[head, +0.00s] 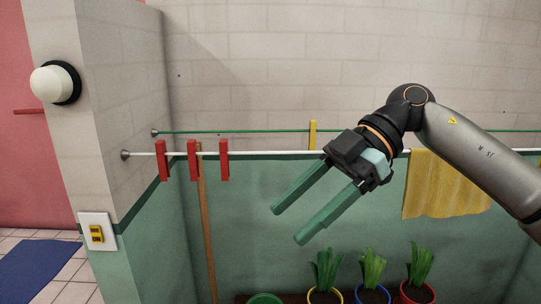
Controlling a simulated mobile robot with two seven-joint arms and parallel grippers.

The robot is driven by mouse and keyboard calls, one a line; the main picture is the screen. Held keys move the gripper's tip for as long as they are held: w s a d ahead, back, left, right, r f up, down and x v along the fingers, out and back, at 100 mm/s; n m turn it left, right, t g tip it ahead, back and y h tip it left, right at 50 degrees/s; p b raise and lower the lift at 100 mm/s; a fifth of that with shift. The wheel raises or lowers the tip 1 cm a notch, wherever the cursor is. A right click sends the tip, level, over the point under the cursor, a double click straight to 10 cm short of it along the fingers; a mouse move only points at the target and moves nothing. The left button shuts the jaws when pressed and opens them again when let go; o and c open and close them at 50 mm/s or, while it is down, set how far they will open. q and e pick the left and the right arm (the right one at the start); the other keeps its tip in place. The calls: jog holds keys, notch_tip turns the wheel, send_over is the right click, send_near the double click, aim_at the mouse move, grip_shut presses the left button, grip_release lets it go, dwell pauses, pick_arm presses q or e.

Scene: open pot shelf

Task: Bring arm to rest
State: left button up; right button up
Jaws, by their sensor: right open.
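My right gripper (290,226) is in the head view, right of the middle. Its two green fingers are apart and point down and to the left, with nothing between them. The arm comes in from the right edge, bent at the wrist, in front of the wall and the white line. The gripper hangs above the row of potted plants and touches nothing that I can see. My left gripper is not in view.
A white line (268,153) holds several red pegs (192,160) and a yellow cloth (440,186). A green line (240,131) with a yellow peg (312,135) runs behind. Potted plants (326,270) stand below. A wall corner (125,120) with a switch (96,234) is left.

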jog(key=w+a+f+y, duration=0.1)
jog(key=a+f+y, duration=0.4)
jog(key=a+y, duration=0.45)
jog(key=w+d+f+m+t+h, duration=0.3)
jog(key=d+f+m+t, duration=0.2)
jog(key=f+m+t, duration=0.5)
jog(key=w+d+f+m+t+h, duration=0.3)
jog(key=d+f+m+t, duration=0.1)
jog(key=f+m+t, duration=0.6)
jog(key=s+d+f+m+g+h, duration=0.1)
jog(key=s+d+f+h, duration=0.3)
jog(key=f, duration=0.5)
jog(key=s+d+f+m+g+h, duration=0.1)
jog(key=s+d+f+h, duration=0.35)
jog(key=f, duration=0.45)
jog(key=s+d+f+g+h+p, duration=0.1)
jog(key=s+d+f+g, duration=0.3)
jog(key=s+f, duration=0.6)
jog(key=s+d+h, duration=0.1)
jog(key=s, duration=0.2)
jog(key=shift+g+h, duration=0.3)
jog(key=shift+g, duration=0.1)
